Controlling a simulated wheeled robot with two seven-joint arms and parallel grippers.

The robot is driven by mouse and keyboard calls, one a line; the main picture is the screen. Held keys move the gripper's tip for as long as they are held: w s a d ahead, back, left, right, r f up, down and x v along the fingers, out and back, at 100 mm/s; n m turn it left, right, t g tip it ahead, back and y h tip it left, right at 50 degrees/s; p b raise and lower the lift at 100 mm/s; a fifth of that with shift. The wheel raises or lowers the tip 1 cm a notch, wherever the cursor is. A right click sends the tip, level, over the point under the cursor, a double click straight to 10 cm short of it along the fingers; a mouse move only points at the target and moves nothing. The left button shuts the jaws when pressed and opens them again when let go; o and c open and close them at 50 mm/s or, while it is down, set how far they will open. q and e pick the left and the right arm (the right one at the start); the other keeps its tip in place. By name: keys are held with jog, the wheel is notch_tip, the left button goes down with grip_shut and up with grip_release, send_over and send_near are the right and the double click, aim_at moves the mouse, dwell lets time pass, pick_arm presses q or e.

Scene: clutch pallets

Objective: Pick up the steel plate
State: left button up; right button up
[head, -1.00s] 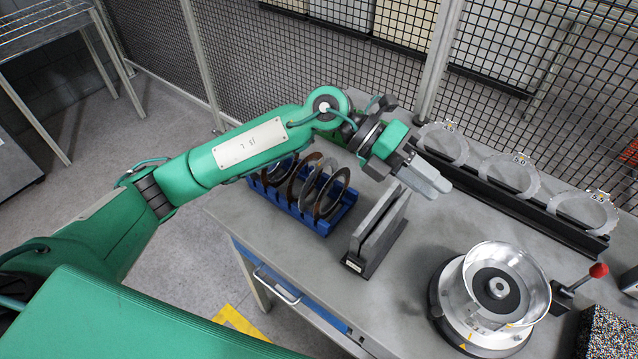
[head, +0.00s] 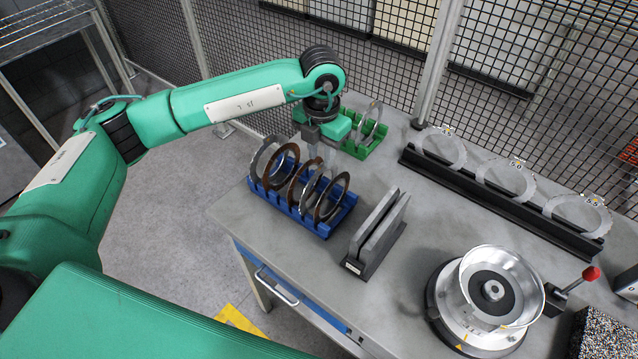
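The blue rack (head: 322,229) on the bench holds several upright rings, some steel grey and some brown. A grey steel plate (head: 255,165) stands at its left end, beside a brown ring (head: 268,180). More brown and grey rings stand toward its right end. My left gripper (head: 314,155) points down just above and behind the middle of the blue rack. Its fingers overlap the rings' tops in the view, so I cannot tell whether they touch or how far apart they are. My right gripper is out of view.
A green rack (head: 366,150) with upright grey rings is behind the gripper. A dark stand with grey upright slabs (head: 378,228) is right of the blue rack. A round metal fixture (head: 490,300), red-knobbed lever (head: 590,273) and black rail (head: 490,192) with clear rings are further right.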

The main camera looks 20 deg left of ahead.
aim_at(319, 169)
pick_arm(q)
jog(key=f+p, duration=0.2)
jog(key=f, duration=0.1)
jog(key=f+p, duration=0.1)
jog(key=f, duration=0.2)
jog(key=shift+s+a+f+p, duration=0.2)
jog(key=shift+p, duration=0.15)
jog(key=shift+f, duration=0.4)
grip_shut()
dwell(0.8)
